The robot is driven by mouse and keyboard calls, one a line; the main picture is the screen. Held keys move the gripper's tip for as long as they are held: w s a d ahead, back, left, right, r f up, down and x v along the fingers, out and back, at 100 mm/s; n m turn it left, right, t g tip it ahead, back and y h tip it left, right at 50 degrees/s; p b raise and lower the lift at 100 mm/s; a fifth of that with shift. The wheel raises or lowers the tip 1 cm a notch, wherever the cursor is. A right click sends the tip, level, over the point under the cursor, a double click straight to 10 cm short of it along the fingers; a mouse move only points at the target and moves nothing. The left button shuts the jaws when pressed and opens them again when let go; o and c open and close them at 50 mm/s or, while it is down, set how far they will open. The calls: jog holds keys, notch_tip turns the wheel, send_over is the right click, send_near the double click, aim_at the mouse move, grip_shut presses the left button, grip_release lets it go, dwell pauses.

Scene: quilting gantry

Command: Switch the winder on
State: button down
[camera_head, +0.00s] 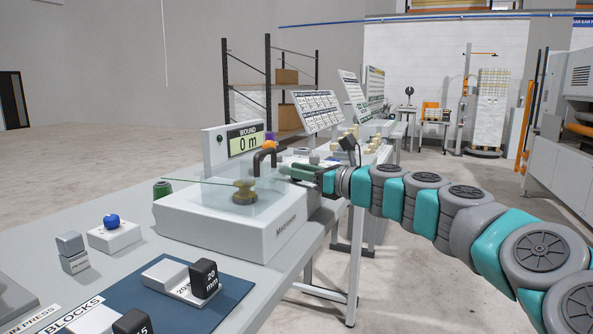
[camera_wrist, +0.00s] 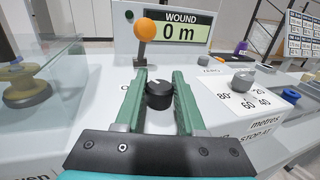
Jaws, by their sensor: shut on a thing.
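The winder panel carries a display reading "WOUND 0 m" (camera_wrist: 181,30), which also shows in the head view (camera_head: 245,139). In the wrist view a black rotary knob (camera_wrist: 159,95) with a pale pointer mark sits on its white top. My gripper (camera_wrist: 160,84) has its green fingers on either side of this knob and is shut on it. A partly hidden label starting with "O" lies left of the knob. In the head view my gripper (camera_head: 303,172) reaches in from the right; the knob is hidden there.
An orange ball lever (camera_wrist: 146,30) stands just beyond my fingertips. A grey dial (camera_wrist: 243,81) marked "metres STOP AT" is on the right.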

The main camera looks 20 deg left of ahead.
jog(key=shift+s+r+m+t+h, duration=0.15)
jog(key=shift+m+t+h, duration=0.55)
jog(key=shift+m+t, duration=0.5)
jog(key=shift+m+t+h+b, duration=0.35)
jog(key=shift+m+t+h, duration=0.5)
jog(key=shift+t, duration=0.65)
jog(key=shift+w, duration=0.2)
jog(key=c, duration=0.5)
grip_release()
jog(key=shift+b+v, duration=0.3)
jog(key=shift+v, duration=3.65)
